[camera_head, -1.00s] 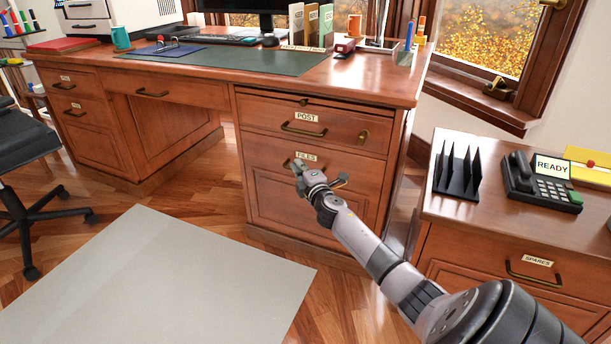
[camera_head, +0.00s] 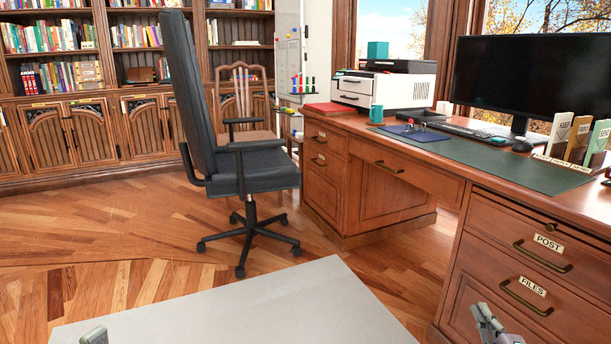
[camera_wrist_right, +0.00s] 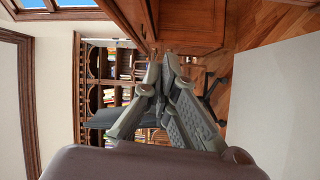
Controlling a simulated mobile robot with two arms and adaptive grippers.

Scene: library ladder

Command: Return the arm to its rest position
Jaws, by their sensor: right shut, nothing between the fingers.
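My right gripper (camera_head: 488,322) shows at the bottom right of the head view, in front of the desk's FILES drawer (camera_head: 519,290). In the right wrist view its two fingers (camera_wrist_right: 163,62) come together at the tips and are shut with nothing between them. The rest of the right arm is outside the head view. A small grey part at the bottom left of the head view looks like the top of my left gripper (camera_head: 95,336); its fingers are cut off by the frame edge.
The wooden desk (camera_head: 450,190) stands at the right, its drawers shut. A black office chair (camera_head: 245,170) stands left of it. A pale grey mat (camera_head: 250,310) lies on the floor in front. Bookshelves (camera_head: 90,90) line the back wall. The wood floor at left is clear.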

